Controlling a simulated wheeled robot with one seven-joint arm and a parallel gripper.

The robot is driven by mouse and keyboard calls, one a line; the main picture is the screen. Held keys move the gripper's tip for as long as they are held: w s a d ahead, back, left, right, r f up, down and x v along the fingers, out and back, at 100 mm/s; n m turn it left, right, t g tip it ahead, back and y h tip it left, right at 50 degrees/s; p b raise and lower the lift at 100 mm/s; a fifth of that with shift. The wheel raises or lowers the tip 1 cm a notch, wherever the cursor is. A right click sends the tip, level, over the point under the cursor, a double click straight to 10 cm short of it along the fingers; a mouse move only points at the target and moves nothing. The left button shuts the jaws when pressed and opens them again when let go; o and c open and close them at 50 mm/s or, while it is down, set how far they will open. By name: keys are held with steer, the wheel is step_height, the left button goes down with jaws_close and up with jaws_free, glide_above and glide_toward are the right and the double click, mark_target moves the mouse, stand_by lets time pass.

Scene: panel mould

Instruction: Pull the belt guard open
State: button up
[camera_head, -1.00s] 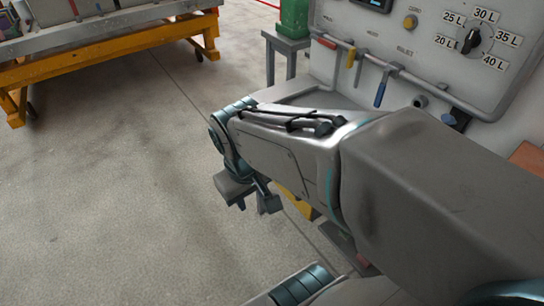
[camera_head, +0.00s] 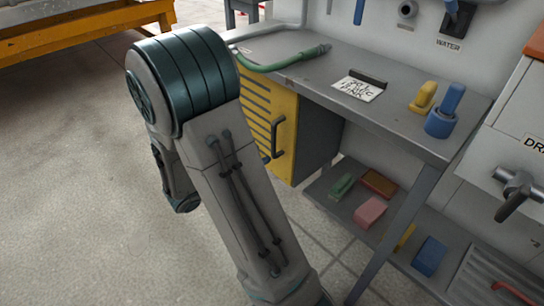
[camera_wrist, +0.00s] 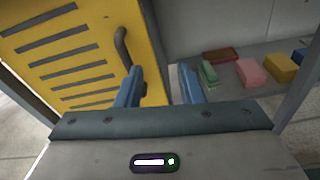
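The belt guard is a yellow slotted panel (camera_head: 258,110) on the front of a grey cabinet below the bench. It looks closed against the cabinet. A dark upright bar handle (camera_head: 277,138) is on its right side. In the wrist view the yellow guard (camera_wrist: 75,55) fills the upper left, and its handle (camera_wrist: 122,48) stands just above the left finger. My gripper (camera_wrist: 160,82) is open, with two blue fingers apart and nothing between them. The handle is beyond and left of the gap. In the head view my arm hides the gripper and part of the guard.
The bench top (camera_head: 330,60) holds a green hose (camera_head: 290,60), a paper note (camera_head: 358,89) and yellow and blue items. A lower shelf (camera_head: 335,205) to the right carries several coloured blocks. A bench leg (camera_head: 395,235) stands right of the cabinet. Open floor (camera_head: 75,190) lies left.

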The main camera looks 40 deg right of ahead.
mark_target(272, 141)
steer(key=w+f+n+t+b, duration=0.3)
steer(key=w+f+n+t, duration=0.1)
steer(key=f, duration=0.2)
steer(key=shift+h, duration=0.4)
steer(key=b+x, duration=0.3)
steer(key=x, duration=1)
jaws_close()
